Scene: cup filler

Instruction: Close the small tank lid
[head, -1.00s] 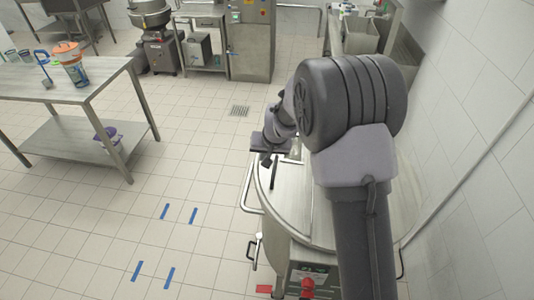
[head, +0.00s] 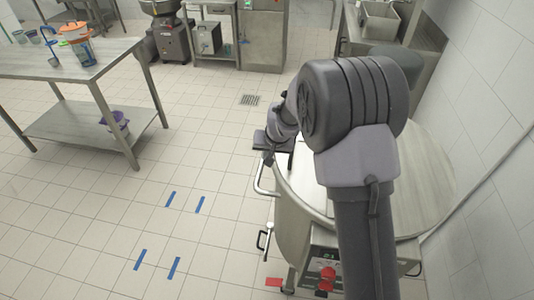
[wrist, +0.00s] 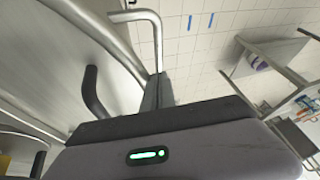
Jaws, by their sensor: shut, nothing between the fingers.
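The steel tank (head: 292,195) stands at the right in the head view, and its broad flat top (head: 430,180) shows right of my arm. My arm covers much of the top, so I cannot tell the small lid's full outline or angle. In the wrist view, a metal lid surface (wrist: 60,55) is at the left, with a dark curved handle (wrist: 92,92) beside it. My gripper (head: 268,157) is at the tank's left rim, near the bent metal rail (head: 262,182). Its narrow fingers (wrist: 157,93) are shut and empty, right of the dark handle and apart from it.
A steel table (head: 75,62) with an orange-topped jug (head: 75,36) stands at the left. A control panel (head: 325,270) is on the tank's front. Tiled floor with blue marks (head: 171,199) lies open between them. A wall is close on the right.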

